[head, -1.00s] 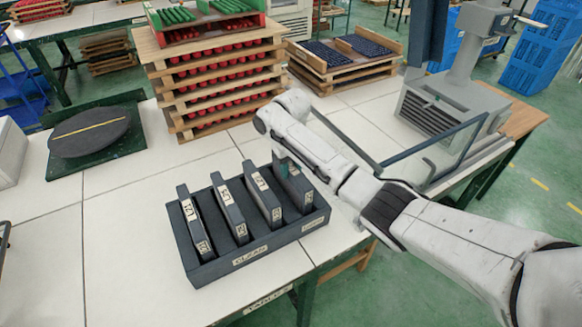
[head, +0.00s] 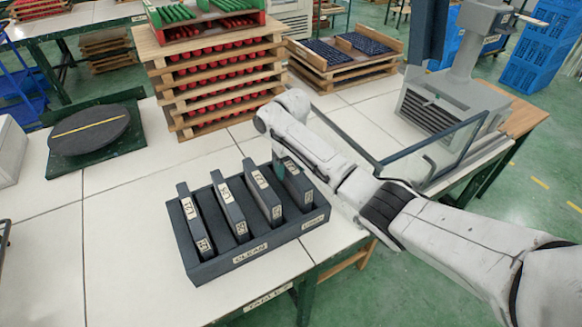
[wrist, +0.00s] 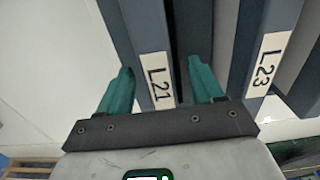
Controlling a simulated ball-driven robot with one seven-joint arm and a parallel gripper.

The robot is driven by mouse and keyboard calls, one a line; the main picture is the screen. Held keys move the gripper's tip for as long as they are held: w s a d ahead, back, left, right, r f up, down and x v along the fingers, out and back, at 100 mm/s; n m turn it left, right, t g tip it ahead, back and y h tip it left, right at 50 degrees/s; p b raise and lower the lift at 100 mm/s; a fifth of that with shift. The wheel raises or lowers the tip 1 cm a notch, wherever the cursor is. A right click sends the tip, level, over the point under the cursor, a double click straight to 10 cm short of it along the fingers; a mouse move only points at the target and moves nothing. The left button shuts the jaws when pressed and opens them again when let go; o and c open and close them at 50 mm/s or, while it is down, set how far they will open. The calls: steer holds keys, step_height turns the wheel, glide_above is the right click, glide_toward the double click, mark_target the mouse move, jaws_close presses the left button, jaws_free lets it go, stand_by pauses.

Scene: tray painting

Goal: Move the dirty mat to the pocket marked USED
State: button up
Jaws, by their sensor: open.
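A dark rack (head: 258,262) marked CLEAN stands on the white table, with several upright dark panels in its slots. Their labels are too small to read surely in the head view. My gripper (wrist: 160,66) is open, its two teal fingers on either side of the end of a panel labelled L21 (wrist: 150,45). I cannot tell whether they touch it. A panel labelled L23 (wrist: 264,62) stands to its right. In the head view my wrist is over the rack's right end, by the rightmost panel (head: 297,190), and hides the fingers in part.
A dark round disc (head: 90,130) with a yellow line lies on a green board at left. Stacked wooden trays (head: 215,85) with red pieces stand behind the rack. A grey machine (head: 440,110) with a clear panel stands at right.

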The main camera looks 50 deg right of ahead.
step_height(320, 180, up, 10)
steer(key=shift+r, duration=0.15)
step_height(320, 180, up, 8)
steer(key=p, duration=0.6)
steer(key=shift+f, duration=0.25)
stand_by(0.8)
